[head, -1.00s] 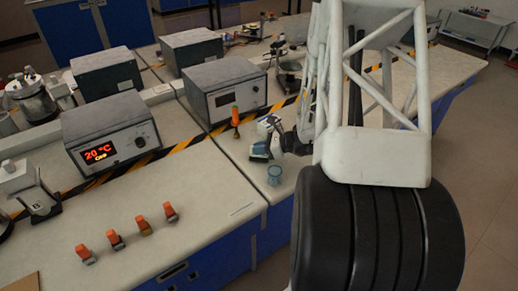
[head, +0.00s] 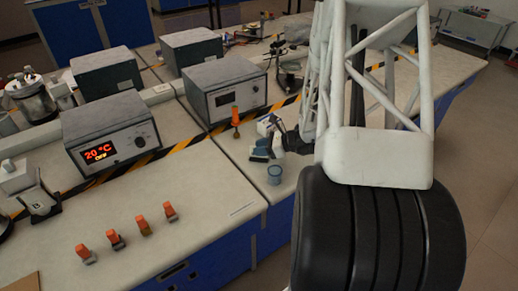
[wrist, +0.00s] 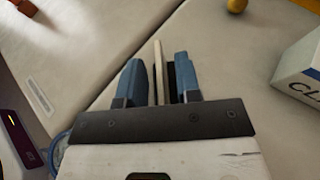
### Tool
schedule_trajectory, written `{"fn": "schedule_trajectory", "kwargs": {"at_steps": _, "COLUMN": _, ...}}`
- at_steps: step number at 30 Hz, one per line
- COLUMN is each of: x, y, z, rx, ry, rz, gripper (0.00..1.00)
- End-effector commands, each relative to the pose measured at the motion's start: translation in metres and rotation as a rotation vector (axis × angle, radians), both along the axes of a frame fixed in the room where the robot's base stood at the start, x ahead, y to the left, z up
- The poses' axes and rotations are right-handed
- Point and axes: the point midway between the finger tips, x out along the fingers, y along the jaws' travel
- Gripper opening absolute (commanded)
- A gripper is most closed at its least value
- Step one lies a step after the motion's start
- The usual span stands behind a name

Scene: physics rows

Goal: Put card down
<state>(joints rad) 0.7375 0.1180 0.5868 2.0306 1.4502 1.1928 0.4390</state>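My gripper (wrist: 160,78) is in the wrist view, its two blue fingers pointing at the pale bench. A thin beige card (wrist: 158,72) stands edge-on between the fingers and reaches slightly past their tips. Narrow gaps show between the card and the fingers, so the gripper looks slightly open around it. Whether the card's lower edge touches the bench is hidden. In the head view my gripper (head: 267,152) is low over the bench's right part, partly behind my arm. The card cannot be told apart clearly there.
A blue-grey cup (head: 274,175) stands just in front of the gripper. A white box with lettering (wrist: 302,72) is at the right. An orange-topped item (head: 235,120) stands behind left. Several orange-topped pieces (head: 142,225) stand on the left bench.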

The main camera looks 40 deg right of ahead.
Motion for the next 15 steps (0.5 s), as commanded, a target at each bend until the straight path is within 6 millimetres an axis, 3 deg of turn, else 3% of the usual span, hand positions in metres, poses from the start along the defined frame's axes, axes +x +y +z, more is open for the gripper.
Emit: {"fn": "schedule_trajectory", "kwargs": {"at_steps": 15, "x": -0.038, "y": -0.039, "z": 0.023, "rx": 0.000, "ry": -0.002, "rz": -0.003, "gripper": 0.31}}
